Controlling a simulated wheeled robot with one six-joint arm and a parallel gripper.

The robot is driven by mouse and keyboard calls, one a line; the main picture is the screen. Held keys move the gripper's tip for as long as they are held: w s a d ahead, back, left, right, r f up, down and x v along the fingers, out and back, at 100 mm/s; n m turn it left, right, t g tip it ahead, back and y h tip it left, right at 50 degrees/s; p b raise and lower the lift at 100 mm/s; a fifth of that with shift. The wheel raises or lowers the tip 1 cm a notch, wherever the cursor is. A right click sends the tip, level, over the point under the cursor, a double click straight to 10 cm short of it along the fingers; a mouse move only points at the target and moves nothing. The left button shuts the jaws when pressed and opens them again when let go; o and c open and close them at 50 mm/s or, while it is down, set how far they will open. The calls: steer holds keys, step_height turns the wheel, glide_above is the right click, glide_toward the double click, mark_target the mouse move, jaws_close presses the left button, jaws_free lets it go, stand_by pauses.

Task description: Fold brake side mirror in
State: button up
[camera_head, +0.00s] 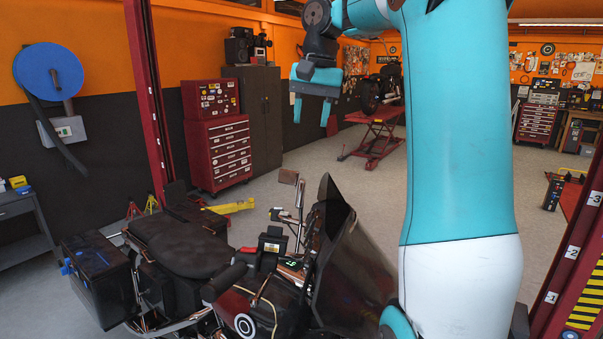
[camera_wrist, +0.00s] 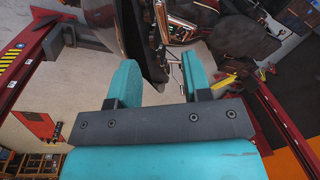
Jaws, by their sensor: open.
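The motorcycle (camera_head: 180,250) stands in the lower left of the head view, its seat to the left and its dark windshield (camera_head: 345,235) to the right. I cannot tell whether this is the brake side mirror; no other mirror is clear. My gripper (camera_head: 312,112) is open and empty, pointing down, and appears high above and apart from the mirror. In the wrist view my gripper (camera_wrist: 160,82) has its two teal fingers spread, with the windshield (camera_wrist: 125,25) and chrome parts beyond them.
A red lift post (camera_head: 150,100) rises behind the motorcycle, and another red post (camera_head: 575,260) stands at the right edge. A red tool cabinet (camera_head: 218,145) and a dark locker (camera_head: 262,110) stand at the back. Open grey floor (camera_head: 330,175) lies beyond the motorcycle. My arm hides part of the right side.

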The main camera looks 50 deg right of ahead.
mark_target(301, 191)
steer(key=f+b, duration=0.3)
steer(key=f, duration=0.2)
steer(key=w+f+b, duration=0.1)
steer(key=f+b, duration=0.2)
steer(key=f, duration=0.3)
steer(key=a+f+b, duration=0.1)
steer(key=f+b, duration=0.2)
steer(key=f, duration=0.3)
steer(key=shift+w+a, duration=0.1)
steer(key=shift+w, duration=0.3)
jaws_close()
